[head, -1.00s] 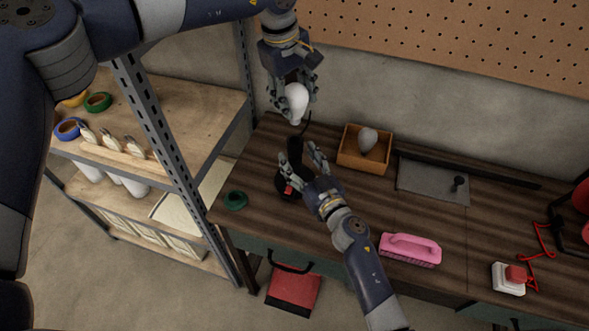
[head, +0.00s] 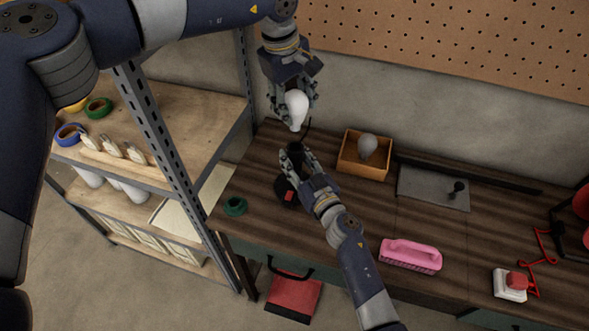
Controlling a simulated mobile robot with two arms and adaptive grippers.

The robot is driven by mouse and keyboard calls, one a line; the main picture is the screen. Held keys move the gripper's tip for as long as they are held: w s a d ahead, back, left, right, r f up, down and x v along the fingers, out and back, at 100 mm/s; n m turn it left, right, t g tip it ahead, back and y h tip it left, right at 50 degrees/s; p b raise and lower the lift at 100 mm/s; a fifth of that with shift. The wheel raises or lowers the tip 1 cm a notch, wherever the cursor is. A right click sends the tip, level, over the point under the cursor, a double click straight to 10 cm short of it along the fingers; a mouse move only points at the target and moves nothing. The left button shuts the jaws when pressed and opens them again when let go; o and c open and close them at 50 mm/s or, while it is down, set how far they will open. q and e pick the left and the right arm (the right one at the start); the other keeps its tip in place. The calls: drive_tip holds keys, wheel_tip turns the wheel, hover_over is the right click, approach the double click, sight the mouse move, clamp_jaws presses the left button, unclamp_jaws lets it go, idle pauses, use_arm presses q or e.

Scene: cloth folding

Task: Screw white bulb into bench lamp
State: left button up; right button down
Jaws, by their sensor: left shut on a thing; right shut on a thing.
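The white bulb (head: 297,107) is held in my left gripper (head: 294,103), its narrow end pointing down. It hangs above the black bench lamp, whose dark base (head: 284,192) with a red switch stands at the back left of the bench. My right gripper (head: 293,153) is shut on the upper part of the lamp, which its fingers largely hide. The bulb's lower end is close above the lamp top; a small gap seems to separate them. A grey bulb (head: 368,146) lies in an open wooden box to the right.
The wooden box (head: 362,168) sits near the wall. A shelf rack (head: 150,115) stands left.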

sight(295, 129)
use_arm(q)
drive_tip(key=shift+f, duration=2.45)
drive_tip(key=shift+f, duration=0.9)
drive_tip(key=shift+f, duration=0.6)
drive_tip(key=m+g, duration=0.1)
drive_tip(key=m, duration=0.5)
drive_tip(key=shift+m, duration=0.4)
drive_tip(key=m+g, duration=0.1)
drive_tip(key=m, duration=0.5)
drive_tip(key=o, duration=1.1)
drive_tip(key=shift+c, duration=0.2)
